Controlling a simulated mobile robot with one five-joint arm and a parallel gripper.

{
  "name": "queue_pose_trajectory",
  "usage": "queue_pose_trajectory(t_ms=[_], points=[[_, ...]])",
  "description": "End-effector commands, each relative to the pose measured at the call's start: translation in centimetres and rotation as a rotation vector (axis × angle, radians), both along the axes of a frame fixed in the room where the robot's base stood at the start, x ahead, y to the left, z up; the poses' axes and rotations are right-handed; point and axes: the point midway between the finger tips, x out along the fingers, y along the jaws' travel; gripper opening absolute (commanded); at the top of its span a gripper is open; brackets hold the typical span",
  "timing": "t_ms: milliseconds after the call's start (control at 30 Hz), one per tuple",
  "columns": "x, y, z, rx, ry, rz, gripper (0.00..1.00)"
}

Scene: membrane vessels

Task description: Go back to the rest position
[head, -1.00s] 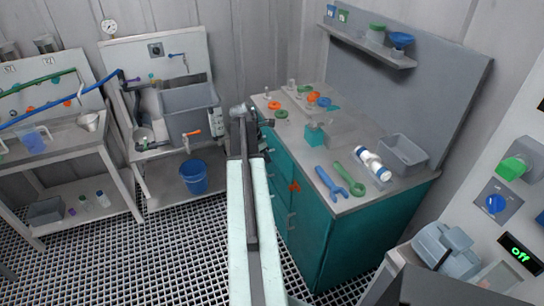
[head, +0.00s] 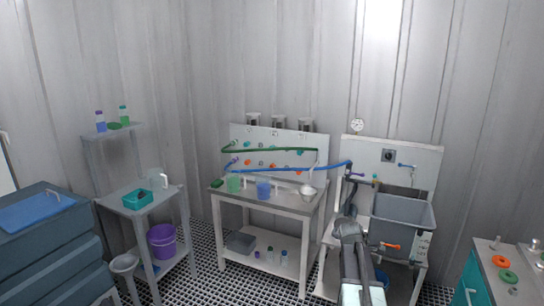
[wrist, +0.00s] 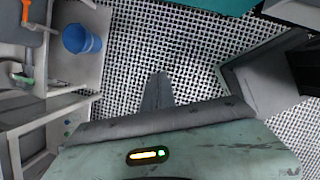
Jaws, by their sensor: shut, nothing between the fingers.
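My gripper (head: 347,228) is at the far end of my raised arm, low and right of centre in the head view, in front of the sink stand. In the wrist view my gripper (wrist: 157,85) points away over the grid floor. Its fingers are together with nothing between them. It appears apart from the furniture. The sink stand's grey basin (head: 402,222) is just right of the gripper in the head view.
A bench with hoses (head: 268,200) stands left of the sink stand. A blue bucket (wrist: 82,38) shows at upper left in the wrist view. A teal cabinet (head: 475,285) is at right. Open grid floor (head: 205,245) lies between the bench and a shelf stand (head: 150,205).

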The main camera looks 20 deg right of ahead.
Motion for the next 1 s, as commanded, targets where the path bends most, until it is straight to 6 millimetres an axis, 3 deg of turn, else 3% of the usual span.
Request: queue_pose_trajectory(t_ms=[33,200,300,433,500,700,833,1000], points=[[1.5,4.7,0.3,0.014,-0.017,0.03,0.0],[4.3,18.9,0.4,0.08,-0.094,-0.014,0.0],[4.0,26.6,0.5,0.129,-0.137,-0.113,0.0],[1.7,34.9,0.5,0.202,-0.186,-0.366,0.0],[0.4,36.9,0.4,0.229,-0.204,-0.554,0.0],[-1.4,38.1,0.3,0.248,-0.239,-1.061,0.0],[-1.4,38.2,0.3,0.232,-0.255,-1.23,0.0],[-1.4,38.2,0.3,0.227,-0.262,-1.267,0.0]])
